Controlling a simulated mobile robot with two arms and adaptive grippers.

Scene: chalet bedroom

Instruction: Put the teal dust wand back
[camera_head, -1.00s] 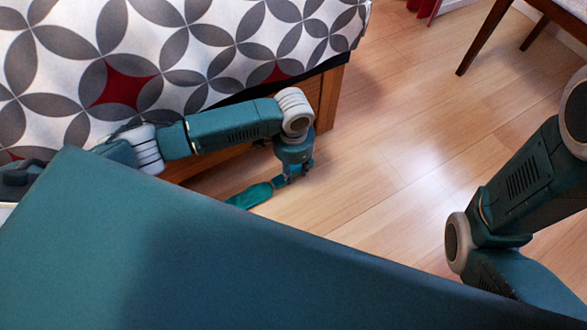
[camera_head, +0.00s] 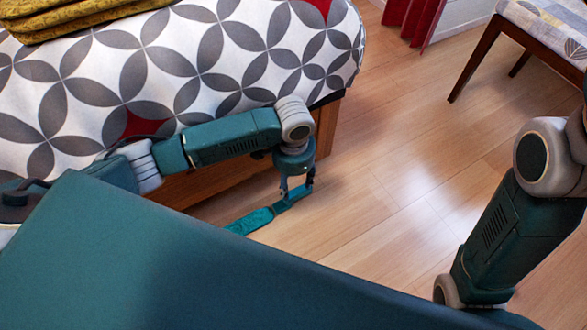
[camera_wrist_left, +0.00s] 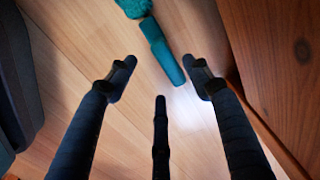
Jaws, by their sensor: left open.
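The teal dust wand (camera_head: 252,220) lies on the wooden floor beside the bed, its near end hidden behind my own body. In the left wrist view its straight handle (camera_wrist_left: 166,60) points toward my fingers, and part of its fluffy head (camera_wrist_left: 133,8) shows at the top edge. My left gripper (camera_head: 297,185) points down at the handle end in the head view. In the left wrist view the gripper (camera_wrist_left: 162,78) has its fingers spread wide, with nothing held. The handle end shows between and beyond the fingertips; the exact height gap is unclear. My right gripper is out of view.
The bed (camera_head: 200,60) with a patterned cover stands close behind my left arm, its wooden side (camera_wrist_left: 275,50) right of the fingers. Folded yellow cloth (camera_head: 70,15) lies on it. A chair (camera_head: 485,50) stands at upper right. The floor (camera_head: 390,180) between is clear.

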